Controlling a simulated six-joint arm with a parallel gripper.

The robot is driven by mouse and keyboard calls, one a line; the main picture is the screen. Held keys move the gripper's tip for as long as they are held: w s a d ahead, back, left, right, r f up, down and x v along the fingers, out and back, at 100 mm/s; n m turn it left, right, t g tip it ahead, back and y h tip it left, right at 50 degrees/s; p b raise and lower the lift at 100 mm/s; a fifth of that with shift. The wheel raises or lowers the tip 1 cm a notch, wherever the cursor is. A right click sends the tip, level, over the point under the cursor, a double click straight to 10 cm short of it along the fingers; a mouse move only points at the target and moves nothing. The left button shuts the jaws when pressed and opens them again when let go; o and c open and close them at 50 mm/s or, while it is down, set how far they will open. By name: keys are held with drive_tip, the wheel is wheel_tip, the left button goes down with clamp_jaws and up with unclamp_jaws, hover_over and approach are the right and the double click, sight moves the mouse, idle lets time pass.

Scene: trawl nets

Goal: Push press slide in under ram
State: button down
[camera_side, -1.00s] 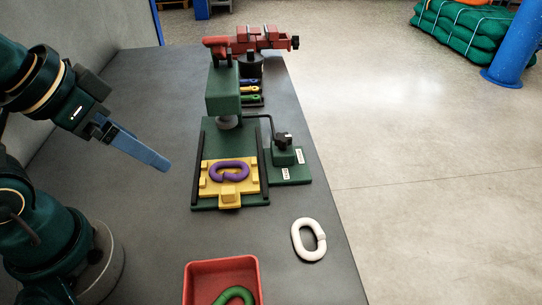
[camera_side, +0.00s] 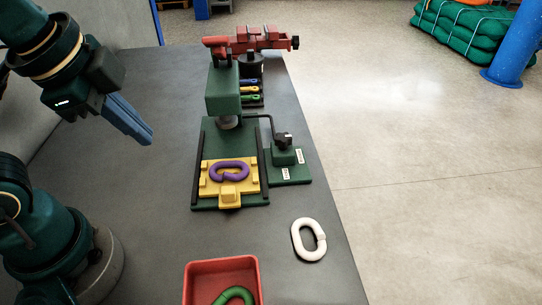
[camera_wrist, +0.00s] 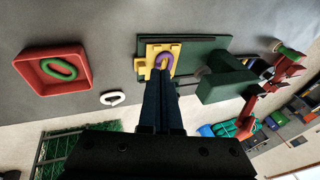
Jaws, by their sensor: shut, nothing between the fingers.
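The yellow press slide (camera_side: 229,193) sits at the front of the green press base, between two dark rails, out in front of the ram. A purple link (camera_side: 229,171) lies on it. The ram (camera_side: 228,121) is a grey cylinder under the green press head (camera_side: 223,90), raised above the base. My gripper (camera_side: 148,139) is shut and empty, in the air left of the press. In the wrist view the fingers (camera_wrist: 161,88) overlap the lower part of the yellow slide (camera_wrist: 149,52) and the purple link (camera_wrist: 164,58); they hide part of both.
A lever box (camera_side: 287,160) stands right of the press. A white link (camera_side: 308,240) lies on the table in front. A red tray (camera_side: 222,266) holds a green link (camera_side: 236,296). A red vise (camera_side: 250,42) stands behind the press. The table left of the press is clear.

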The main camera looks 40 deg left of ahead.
sight(229, 161)
drive_tip(key=w+d+f+m+g+y, duration=0.1)
drive_tip(key=d+f+m, duration=0.1)
drive_tip(key=d+m, duration=0.6)
drive_tip(key=d+f+m+g+y, duration=0.1)
drive_tip(key=d+f+m, duration=0.2)
drive_tip(key=d+m, duration=0.5)
drive_tip(key=a+f, duration=0.1)
drive_tip(key=f, duration=0.2)
drive_tip(key=w+a+f+m, duration=0.1)
drive_tip(key=a+f, duration=0.1)
drive_tip(key=w+a+f+m, duration=0.1)
drive_tip(key=f, duration=0.2)
drive_tip(key=shift+w+a+f, duration=0.15)
drive_tip(key=shift+a+f, duration=0.15)
drive_tip(key=shift+w+a+f+t, duration=0.15)
drive_tip(key=shift+w+a+t, duration=0.15)
drive_tip(key=shift+w+a, duration=1.1)
drive_tip(key=shift+w, duration=0.15)
drive_tip(key=w+a, duration=0.7)
drive_tip(key=shift+w+a, duration=0.2)
